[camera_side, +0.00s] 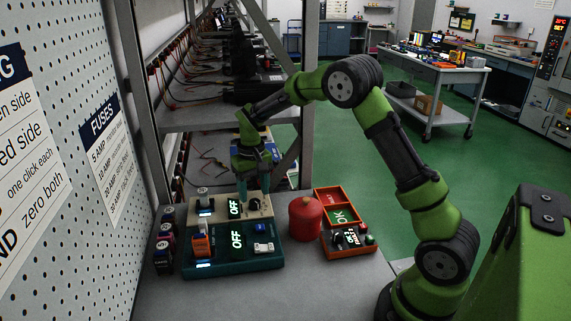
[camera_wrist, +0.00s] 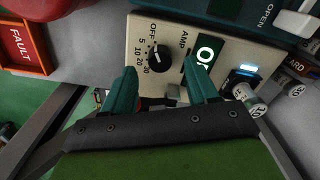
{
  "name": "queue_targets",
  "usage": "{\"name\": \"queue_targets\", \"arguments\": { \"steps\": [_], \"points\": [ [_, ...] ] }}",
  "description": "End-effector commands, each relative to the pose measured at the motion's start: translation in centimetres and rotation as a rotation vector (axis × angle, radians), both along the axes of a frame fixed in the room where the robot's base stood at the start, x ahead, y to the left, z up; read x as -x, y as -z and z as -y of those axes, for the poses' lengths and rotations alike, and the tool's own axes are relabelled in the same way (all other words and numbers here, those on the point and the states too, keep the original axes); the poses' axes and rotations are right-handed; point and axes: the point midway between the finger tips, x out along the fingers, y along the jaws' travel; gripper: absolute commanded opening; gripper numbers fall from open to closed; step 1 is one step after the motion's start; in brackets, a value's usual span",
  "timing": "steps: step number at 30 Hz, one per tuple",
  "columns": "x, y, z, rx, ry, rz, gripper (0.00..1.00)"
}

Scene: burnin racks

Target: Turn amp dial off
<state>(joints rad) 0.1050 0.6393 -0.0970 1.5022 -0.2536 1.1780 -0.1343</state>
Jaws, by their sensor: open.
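The amp dial (camera_wrist: 158,58) is a black round knob on a beige panel (camera_wrist: 140,32), with OFF, 5, 10, 20 and 30 printed around its side and AMP beside it. Its exact pointer setting is too small to tell. My gripper (camera_wrist: 163,78) is open, with one teal finger to each side of the dial's lower end in the wrist view; nothing is held. Whether the fingers touch the panel cannot be told.
A teal unit (camera_side: 215,267) with another OFF display stands in front. A red canister (camera_side: 305,218) and red FAULT/OK trays (camera_side: 340,212) are to the right. Dark cylinders (camera_side: 164,240) line the left.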

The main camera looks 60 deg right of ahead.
Motion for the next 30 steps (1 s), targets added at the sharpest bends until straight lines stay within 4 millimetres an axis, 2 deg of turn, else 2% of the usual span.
{"name": "queue_targets", "arguments": {
  "steps": [1, 9, 15, 21, 30],
  "points": [
    [-0.1, -1.3, 0.0, 0.001, 0.000, 0.006, 0.59],
    [-0.1, -8.1, 0.0, 0.002, 0.001, 0.007, 0.59],
    [-0.1, -11.9, 0.0, 0.001, 0.000, 0.005, 0.59],
    [0.0, -13.8, 0.0, 0.001, 0.001, 0.002, 0.59],
    [0.0, -14.1, 0.0, 0.000, 0.001, 0.001, 0.59]
  ]
}}
